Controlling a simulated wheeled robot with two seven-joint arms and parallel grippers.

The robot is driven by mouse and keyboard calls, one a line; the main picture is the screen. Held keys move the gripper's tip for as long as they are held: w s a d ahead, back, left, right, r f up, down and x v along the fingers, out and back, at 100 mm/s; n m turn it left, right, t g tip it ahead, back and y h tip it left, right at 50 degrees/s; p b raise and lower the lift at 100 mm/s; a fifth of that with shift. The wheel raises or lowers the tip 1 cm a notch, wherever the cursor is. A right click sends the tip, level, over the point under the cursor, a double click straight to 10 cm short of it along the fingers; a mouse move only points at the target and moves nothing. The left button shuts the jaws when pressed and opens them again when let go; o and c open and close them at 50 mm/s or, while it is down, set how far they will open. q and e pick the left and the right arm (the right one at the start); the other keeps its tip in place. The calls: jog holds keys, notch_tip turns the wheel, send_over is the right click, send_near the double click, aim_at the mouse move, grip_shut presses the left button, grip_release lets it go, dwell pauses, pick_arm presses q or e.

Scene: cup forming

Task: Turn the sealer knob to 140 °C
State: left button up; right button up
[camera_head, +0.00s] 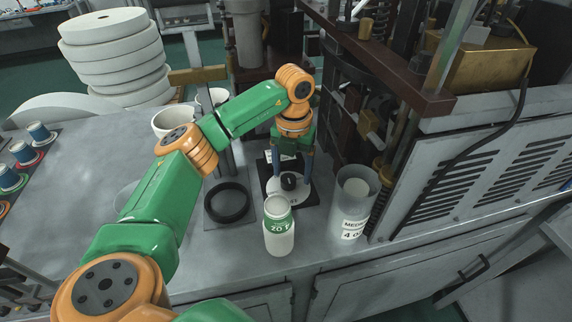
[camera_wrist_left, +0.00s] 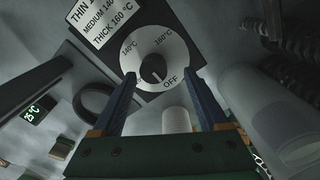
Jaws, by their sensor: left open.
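The black sealer knob (camera_wrist_left: 152,69) sits in the middle of a white dial (camera_wrist_left: 174,50) marked 140 °C, 160 °C and OFF. Its pale pointer mark appears turned toward OFF. In the head view the knob (camera_head: 289,182) is on a dark plate on the table. My left gripper (camera_wrist_left: 161,78) is open, its blue fingers on either side of the knob in the wrist view; whether they touch it I cannot tell. In the head view the left gripper (camera_head: 291,176) points down at the dial. My right gripper is not in view.
A sign (camera_wrist_left: 105,18) lists THIN, MEDIUM and THICK temperatures. A green display (camera_wrist_left: 38,112) reads about 25 °C. A white bottle (camera_head: 279,238) stands in front of the dial, a clear cylinder (camera_head: 353,205) to its right, and a black ring (camera_head: 227,216) to its left.

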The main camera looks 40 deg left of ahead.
pick_arm(q)
jog(key=shift+s+d+f, duration=0.3)
jog(key=shift+s+f, duration=0.15)
jog(key=shift+f, duration=0.3)
jog(key=shift+s+a+f, duration=0.1)
jog(key=shift+a+f, duration=0.15)
jog(key=shift+f, duration=0.05)
jog(key=shift+w+a+f, duration=0.3)
jog(key=shift+w+a, duration=0.2)
jog(key=shift+a, duration=0.1)
jog(key=c, duration=0.5)
jog(key=shift+w, duration=0.1)
jog(key=c, duration=0.3)
jog(key=shift+r, duration=0.1)
grip_shut()
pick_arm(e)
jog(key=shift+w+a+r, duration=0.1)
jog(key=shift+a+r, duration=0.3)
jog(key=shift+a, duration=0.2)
pick_arm(q)
jog(key=shift+w+r, duration=0.1)
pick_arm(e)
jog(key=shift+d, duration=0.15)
